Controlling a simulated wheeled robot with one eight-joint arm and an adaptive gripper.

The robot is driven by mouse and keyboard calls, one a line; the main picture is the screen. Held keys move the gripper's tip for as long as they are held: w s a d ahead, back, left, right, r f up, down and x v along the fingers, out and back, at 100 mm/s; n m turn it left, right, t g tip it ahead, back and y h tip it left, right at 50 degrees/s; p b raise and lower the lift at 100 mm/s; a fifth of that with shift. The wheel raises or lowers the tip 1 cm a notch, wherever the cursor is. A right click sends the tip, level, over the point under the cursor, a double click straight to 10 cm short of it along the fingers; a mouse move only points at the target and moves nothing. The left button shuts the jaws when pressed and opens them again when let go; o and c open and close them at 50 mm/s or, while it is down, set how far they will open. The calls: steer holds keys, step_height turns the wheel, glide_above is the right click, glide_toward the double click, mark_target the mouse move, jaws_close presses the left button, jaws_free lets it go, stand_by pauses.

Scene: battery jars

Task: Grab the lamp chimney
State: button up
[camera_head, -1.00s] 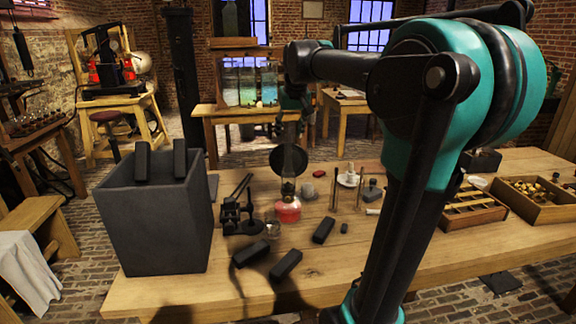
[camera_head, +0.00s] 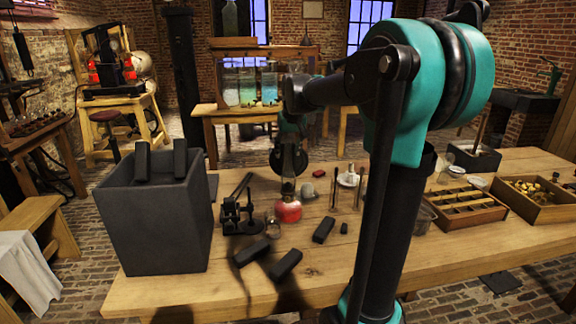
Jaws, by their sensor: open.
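The oil lamp (camera_head: 288,211) stands on the table with a red base. Its glass chimney (camera_head: 288,187) rises above the base, in front of a round dark disc; its upper part is hard to make out. My gripper (camera_head: 288,155) hangs from the arm's end above the lamp, pointing down close to the chimney's top. It is open, but its fingers blend into the dark disc. I cannot tell whether the chimney lies between them.
A large dark box (camera_head: 155,225) stands at the left. A black metal stand (camera_head: 238,212) is just left of the lamp. Dark blocks (camera_head: 286,264) lie in front. A divided wooden tray (camera_head: 465,206) is at the right. My arm hides part of the table.

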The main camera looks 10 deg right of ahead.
jaws_close()
steer(key=shift+r, duration=0.1)
